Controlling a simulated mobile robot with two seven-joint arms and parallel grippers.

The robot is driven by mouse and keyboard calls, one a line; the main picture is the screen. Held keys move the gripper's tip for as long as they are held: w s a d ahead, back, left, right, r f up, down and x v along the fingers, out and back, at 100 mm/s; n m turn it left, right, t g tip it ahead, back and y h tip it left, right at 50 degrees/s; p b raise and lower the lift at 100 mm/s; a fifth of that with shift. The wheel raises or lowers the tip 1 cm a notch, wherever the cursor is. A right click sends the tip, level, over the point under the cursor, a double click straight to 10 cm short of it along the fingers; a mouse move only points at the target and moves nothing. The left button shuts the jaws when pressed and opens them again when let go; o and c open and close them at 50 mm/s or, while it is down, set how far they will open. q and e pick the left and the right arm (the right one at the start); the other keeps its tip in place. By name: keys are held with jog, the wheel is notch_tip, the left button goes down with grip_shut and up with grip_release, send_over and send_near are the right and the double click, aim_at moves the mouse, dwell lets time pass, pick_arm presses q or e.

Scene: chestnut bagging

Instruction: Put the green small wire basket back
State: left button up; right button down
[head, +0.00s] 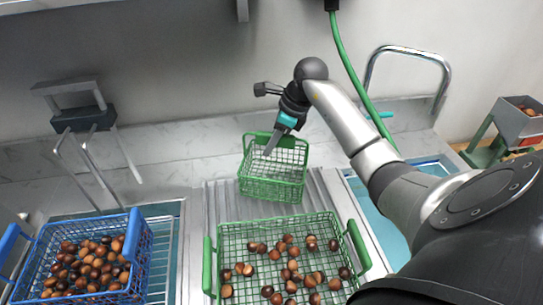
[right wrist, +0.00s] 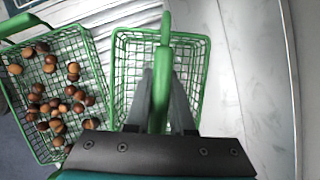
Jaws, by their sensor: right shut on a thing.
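The small green wire basket (head: 272,187) is at the back of the grooved drainboard, behind the large basket, and looks empty. My right gripper (head: 270,150) reaches down to it from behind and above. In the right wrist view, the gripper (right wrist: 162,82) is shut on the upright handle of the small basket (right wrist: 207,65), with one finger on each side. The basket looks about level. I cannot tell whether its base touches the drainboard. My left gripper is not in view.
A large green wire basket (head: 220,240) with several chestnuts stands in front; it also shows in the right wrist view (right wrist: 93,55). A blue basket (head: 138,235) full of chestnuts is at left. A faucet (head: 85,120) and a grey hopper (head: 518,122) stand at the sides.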

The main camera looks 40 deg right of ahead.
aim_at(284, 135)
notch_tip(284, 135, down, 4)
jog(key=shift+f, duration=0.15)
jog(key=c, duration=0.8)
grip_release()
jog(key=v, duration=1)
jog(key=shift+d+r, duration=0.1)
jog(key=shift+r, duration=0.25)
jog(key=shift+s+d+r, duration=0.15)
jog(key=shift+s+r, duration=0.15)
jog(key=shift+r, duration=0.35)
